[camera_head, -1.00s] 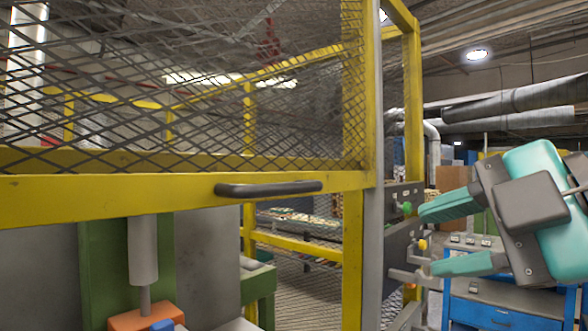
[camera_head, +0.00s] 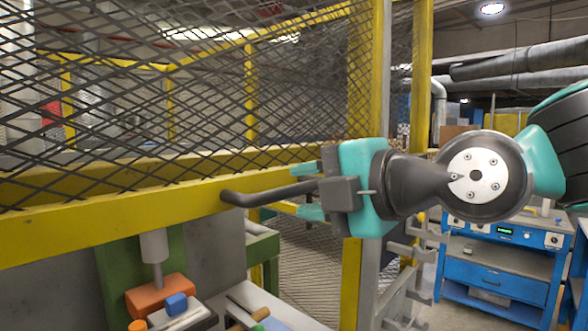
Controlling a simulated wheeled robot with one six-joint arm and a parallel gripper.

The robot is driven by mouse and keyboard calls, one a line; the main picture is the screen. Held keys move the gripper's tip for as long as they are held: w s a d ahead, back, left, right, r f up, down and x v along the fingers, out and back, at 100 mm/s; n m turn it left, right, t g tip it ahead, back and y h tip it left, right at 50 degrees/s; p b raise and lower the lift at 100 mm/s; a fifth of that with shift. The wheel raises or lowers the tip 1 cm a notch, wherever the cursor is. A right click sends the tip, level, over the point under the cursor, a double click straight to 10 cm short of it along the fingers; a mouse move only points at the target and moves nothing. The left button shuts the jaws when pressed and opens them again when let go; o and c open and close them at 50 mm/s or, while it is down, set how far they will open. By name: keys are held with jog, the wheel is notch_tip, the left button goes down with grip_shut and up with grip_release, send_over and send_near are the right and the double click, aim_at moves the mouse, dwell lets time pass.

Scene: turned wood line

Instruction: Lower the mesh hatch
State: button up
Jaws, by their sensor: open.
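The mesh hatch has dark diamond mesh in a yellow frame; its yellow lower bar (camera_head: 95,223) crosses the left half of the view. A dark bar handle (camera_head: 262,195) sticks out from that lower bar. My gripper (camera_head: 309,190) has teal fingers and is open at the handle's right end. One finger shows above the handle and one below it, so the handle's end appears to lie between them. The gripper body hides that end, and I cannot tell whether either finger touches it.
Below the hatch are a green machine frame (camera_head: 118,268), an orange block (camera_head: 160,297) and a blue block (camera_head: 176,304). A grey-and-yellow post (camera_head: 380,80) stands right of the hatch, behind my gripper. A blue workbench (camera_head: 500,285) stands at right.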

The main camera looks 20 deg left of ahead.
aim_at(298, 190)
jog(key=shift+p+x, duration=0.45)
jog(key=shift+x, duration=1.15)
jog(key=shift+c, duration=0.3)
